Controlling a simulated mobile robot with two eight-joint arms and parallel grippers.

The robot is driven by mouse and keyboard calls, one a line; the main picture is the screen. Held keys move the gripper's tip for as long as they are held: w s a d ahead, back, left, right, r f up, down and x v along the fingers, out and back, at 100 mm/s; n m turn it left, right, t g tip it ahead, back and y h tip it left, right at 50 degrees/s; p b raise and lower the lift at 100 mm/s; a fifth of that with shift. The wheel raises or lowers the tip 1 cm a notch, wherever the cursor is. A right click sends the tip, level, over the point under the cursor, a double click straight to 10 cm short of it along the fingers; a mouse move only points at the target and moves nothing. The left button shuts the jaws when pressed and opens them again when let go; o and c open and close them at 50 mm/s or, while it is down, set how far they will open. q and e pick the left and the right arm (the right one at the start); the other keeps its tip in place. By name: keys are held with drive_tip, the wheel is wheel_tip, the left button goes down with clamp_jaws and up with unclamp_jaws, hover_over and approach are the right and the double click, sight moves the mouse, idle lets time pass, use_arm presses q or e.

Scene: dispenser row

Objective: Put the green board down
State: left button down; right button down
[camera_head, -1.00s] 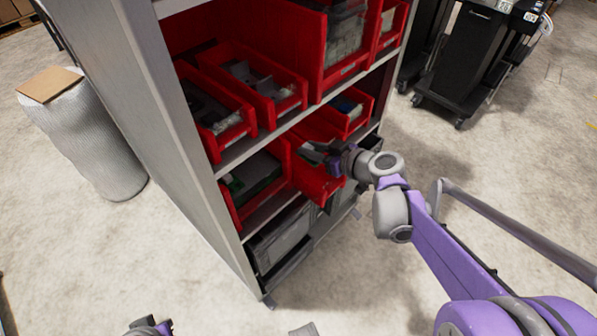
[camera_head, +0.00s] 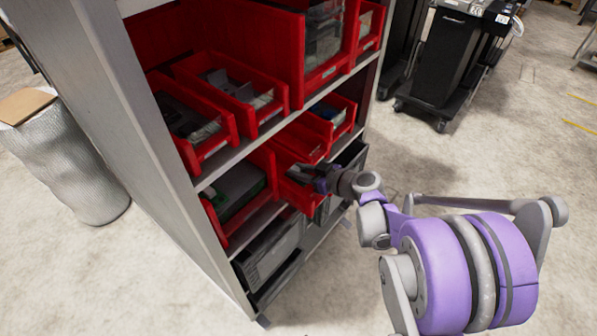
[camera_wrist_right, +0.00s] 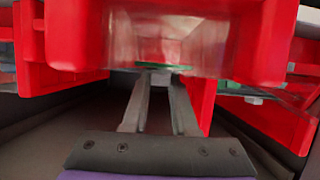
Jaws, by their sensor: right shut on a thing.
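My right gripper (camera_head: 308,175) reaches into the shelf at a red bin on the lower-middle level. In the right wrist view its two fingers (camera_wrist_right: 160,82) are close together, with a thin green edge, which looks like the green board (camera_wrist_right: 162,67), at their tips. The gripper is shut on it. Most of the board is hidden behind a red bin wall, and I cannot tell whether it touches the bin. In the head view the fingertips are dark and small against the bin. My left gripper is not in view.
The grey shelf unit (camera_head: 110,120) holds several red bins, including one (camera_head: 250,90) above the gripper. A bin to the left holds a grey item with a green edge (camera_head: 238,192). Grey crates (camera_head: 270,250) stand below. A wrapped roll (camera_head: 65,165) stands left; a black cart (camera_head: 450,60) stands behind right.

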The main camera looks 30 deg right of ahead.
drive_tip(key=shift+f+b, duration=0.35)
drive_tip(key=shift+f, duration=0.2)
drive_tip(key=c, duration=0.7)
unclamp_jaws()
drive_tip(key=shift+r, duration=0.4)
drive_tip(key=p+v, duration=0.2)
drive_tip(key=v, duration=1)
drive_tip(key=shift+r+p, duration=0.25)
drive_tip(key=shift+p, duration=0.1)
